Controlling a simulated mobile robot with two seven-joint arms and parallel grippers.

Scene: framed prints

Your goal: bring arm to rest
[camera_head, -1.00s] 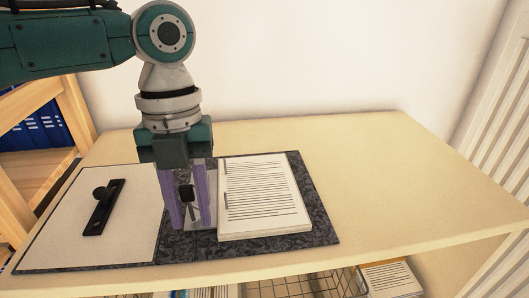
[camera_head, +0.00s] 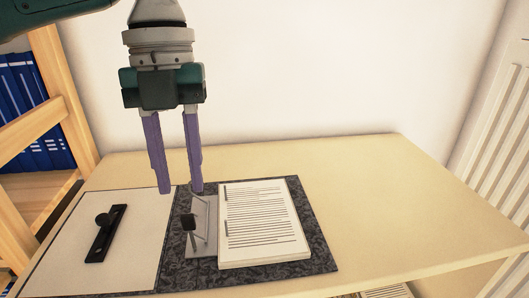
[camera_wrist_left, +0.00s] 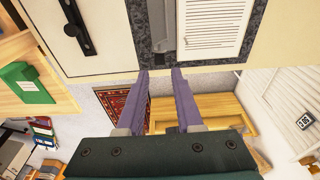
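My left gripper (camera_head: 180,190) is raised above the desk, fingers pointing down. Its two purple fingers are apart with nothing between them. In the left wrist view the gripper (camera_wrist_left: 160,72) also shows open and empty. Below it in the head view is a small metal device with a black knob (camera_head: 188,222), standing on a grey plate beside the paper stack. My right gripper is not in view.
A dark patterned mat (camera_head: 316,247) lies on the pale desk (camera_head: 390,200). It bears a stack of printed paper (camera_head: 262,222) and a pale board (camera_head: 75,245) with a black handle (camera_head: 106,233). A wooden shelf with blue binders (camera_head: 35,130) stands left. The desk's right side is clear.

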